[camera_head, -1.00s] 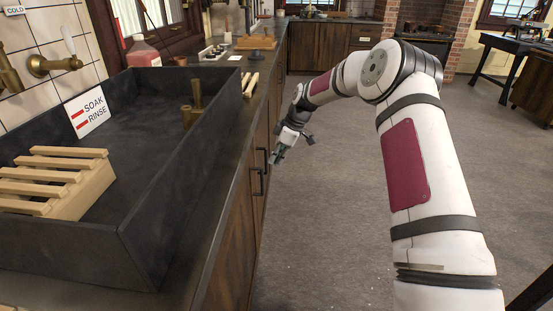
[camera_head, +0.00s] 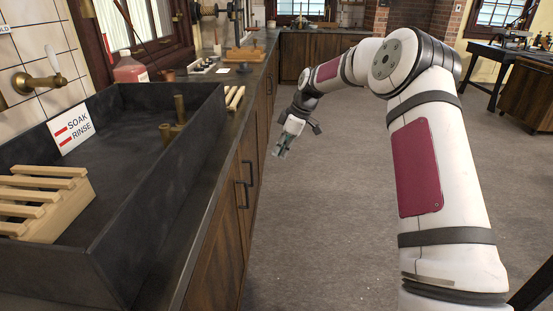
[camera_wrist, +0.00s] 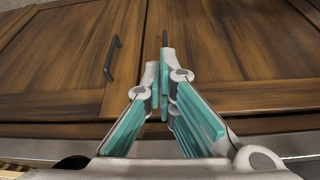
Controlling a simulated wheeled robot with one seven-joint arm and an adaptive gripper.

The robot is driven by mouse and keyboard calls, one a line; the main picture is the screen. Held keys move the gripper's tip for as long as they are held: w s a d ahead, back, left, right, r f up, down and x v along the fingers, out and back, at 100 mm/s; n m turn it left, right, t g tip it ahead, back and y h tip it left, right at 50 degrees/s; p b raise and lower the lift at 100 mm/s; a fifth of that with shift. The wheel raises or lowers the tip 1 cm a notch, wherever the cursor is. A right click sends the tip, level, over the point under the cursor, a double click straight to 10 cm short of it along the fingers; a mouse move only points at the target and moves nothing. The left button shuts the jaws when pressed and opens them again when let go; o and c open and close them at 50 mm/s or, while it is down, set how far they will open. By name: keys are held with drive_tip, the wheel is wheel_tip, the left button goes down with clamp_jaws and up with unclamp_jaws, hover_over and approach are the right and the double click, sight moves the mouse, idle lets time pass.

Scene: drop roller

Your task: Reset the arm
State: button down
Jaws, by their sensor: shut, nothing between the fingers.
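My gripper (camera_head: 281,150) hangs at the end of my bent arm, over the open floor just right of the wooden counter fronts. In the wrist view my gripper (camera_wrist: 164,82) has its teal-padded fingers together at the tips, with nothing between them. It points toward brown wooden cabinet doors (camera_wrist: 235,50) with a dark handle (camera_wrist: 112,58). It appears apart from the doors.
A dark sink (camera_head: 150,195) with a slatted wooden rack (camera_head: 45,200), a "SOAK RINSE" sign (camera_head: 70,131) and brass fittings (camera_head: 178,127) is at left. A red bottle (camera_head: 130,70) stands behind it. Grey floor (camera_head: 330,220) is clear.

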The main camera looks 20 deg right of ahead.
drive_tip(key=s+a+r+m+g+h, duration=0.1)
drive_tip(key=s+a+r+m+h, duration=0.15)
drive_tip(key=s+r, duration=0.75)
drive_tip(key=s+a+r+m+h, duration=0.1)
drive_tip(key=s+a+r+m, duration=0.45)
drive_tip(key=s, duration=0.85)
drive_tip(key=s+d+f+m, duration=0.2)
drive_tip(key=s+m, duration=0.3)
drive_tip(key=s, duration=2.5)
wheel_tip(320, 180, up, 20)
drive_tip(key=t+p, duration=0.3)
drive_tip(key=p, duration=1.5)
drive_tip(key=shift+s+a+r, duration=0.2)
drive_tip(key=shift+s+a, duration=0.1)
drive_tip(key=shift+a, duration=0.05)
drive_tip(key=shift+h, duration=0.25)
